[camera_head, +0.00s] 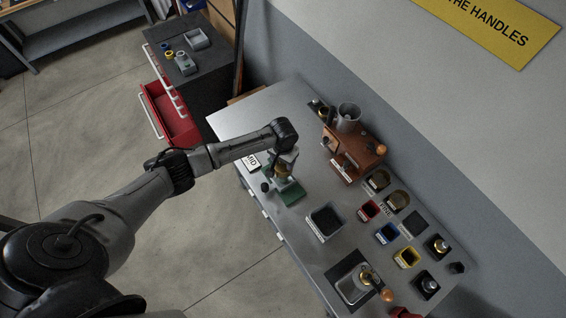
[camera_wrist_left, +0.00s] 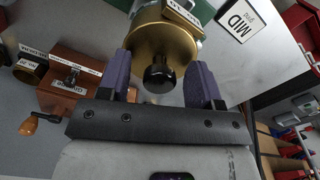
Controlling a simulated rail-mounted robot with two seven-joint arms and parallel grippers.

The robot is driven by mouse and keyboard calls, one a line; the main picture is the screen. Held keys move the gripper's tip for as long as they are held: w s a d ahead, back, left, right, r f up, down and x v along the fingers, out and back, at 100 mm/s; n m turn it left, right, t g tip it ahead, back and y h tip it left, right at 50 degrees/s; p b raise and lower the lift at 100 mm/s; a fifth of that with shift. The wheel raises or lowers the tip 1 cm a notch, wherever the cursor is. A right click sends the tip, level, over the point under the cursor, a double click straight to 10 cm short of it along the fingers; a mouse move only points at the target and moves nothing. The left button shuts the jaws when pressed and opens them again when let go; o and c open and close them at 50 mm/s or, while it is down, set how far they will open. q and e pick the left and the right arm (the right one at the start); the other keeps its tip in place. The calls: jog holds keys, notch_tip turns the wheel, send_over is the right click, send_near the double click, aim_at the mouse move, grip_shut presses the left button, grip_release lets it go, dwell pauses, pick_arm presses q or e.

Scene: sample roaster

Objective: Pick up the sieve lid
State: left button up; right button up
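The sieve lid (camera_wrist_left: 160,42) is a round brass cap with a black knob (camera_wrist_left: 158,74), seen close up in the left wrist view. It sits on top of the sieve stack, on a green base (camera_head: 291,193) in the head view. My left gripper (camera_wrist_left: 160,66) is open, with one purple-padded finger on each side of the knob and visible gaps between. In the head view my left gripper (camera_head: 284,160) is above the stack and partly hides the lid. My right gripper is not in view.
A brown roaster (camera_head: 352,153) stands behind the stack to the right. A dark-filled tray (camera_head: 325,222), several small colored bins and a scale-like box (camera_head: 354,285) occupy the table's right. A MID card (camera_wrist_left: 240,22) lies beside the stack. A red drawer (camera_head: 172,115) stands open at left.

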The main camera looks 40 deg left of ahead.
pick_arm(q)
jog(key=c, duration=0.9)
jog(key=shift+c, duration=0.3)
jog(key=shift+r, duration=0.15)
